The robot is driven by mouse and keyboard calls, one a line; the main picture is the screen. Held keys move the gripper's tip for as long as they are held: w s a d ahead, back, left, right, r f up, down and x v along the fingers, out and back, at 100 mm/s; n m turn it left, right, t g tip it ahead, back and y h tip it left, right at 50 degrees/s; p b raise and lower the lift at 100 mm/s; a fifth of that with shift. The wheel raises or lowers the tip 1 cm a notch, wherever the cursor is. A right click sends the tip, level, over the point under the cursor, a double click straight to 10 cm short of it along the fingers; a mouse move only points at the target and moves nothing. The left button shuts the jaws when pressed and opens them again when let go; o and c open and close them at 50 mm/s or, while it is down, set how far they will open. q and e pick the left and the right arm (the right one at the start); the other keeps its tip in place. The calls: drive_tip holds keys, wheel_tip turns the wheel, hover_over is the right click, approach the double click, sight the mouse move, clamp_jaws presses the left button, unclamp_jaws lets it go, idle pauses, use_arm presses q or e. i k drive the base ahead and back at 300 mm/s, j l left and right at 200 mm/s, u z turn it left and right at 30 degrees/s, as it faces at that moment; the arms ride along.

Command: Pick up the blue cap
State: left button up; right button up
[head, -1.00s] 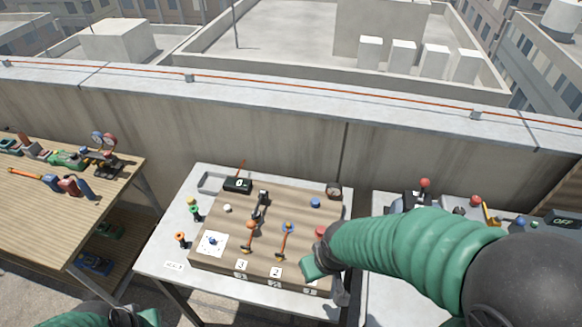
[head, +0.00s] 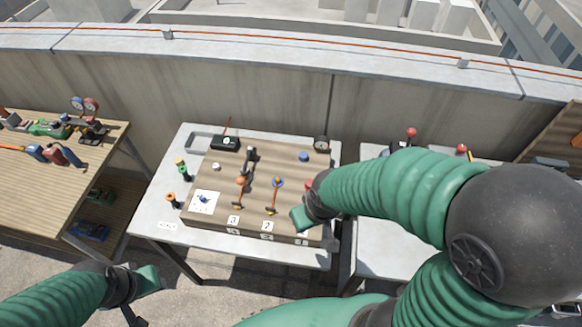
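A small round blue cap (head: 304,157) sits on the wooden board (head: 225,175) near its back right, in front of a dark round gauge. Another small blue piece (head: 278,183) is at the top of an orange-handled tool in the middle of the board. My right gripper (head: 312,222) is over the board's front right corner, nearer to me than the blue cap and apart from it. My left gripper (head: 145,290) is low at the left, in front of the table and away from the board. I see nothing held in either, but their finger gaps are unclear.
A red piece (head: 309,185) is partly hidden beside my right gripper. A white card (head: 204,201) lies at the board's left. A black box (head: 225,143) stands behind it. Another wooden bench (head: 50,180) stands left, and a grey table (head: 372,250) right. A concrete wall runs behind.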

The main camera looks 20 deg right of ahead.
sight(303, 155)
drive_tip(key=i+j+z, duration=0.35)
drive_tip(key=j, duration=0.25)
drive_tip(key=i+j+z, duration=0.15)
drive_tip(key=j, duration=0.15)
drive_tip(key=i+j+z, duration=0.2)
drive_tip(key=j, duration=0.15)
drive_tip(key=k, duration=0.1)
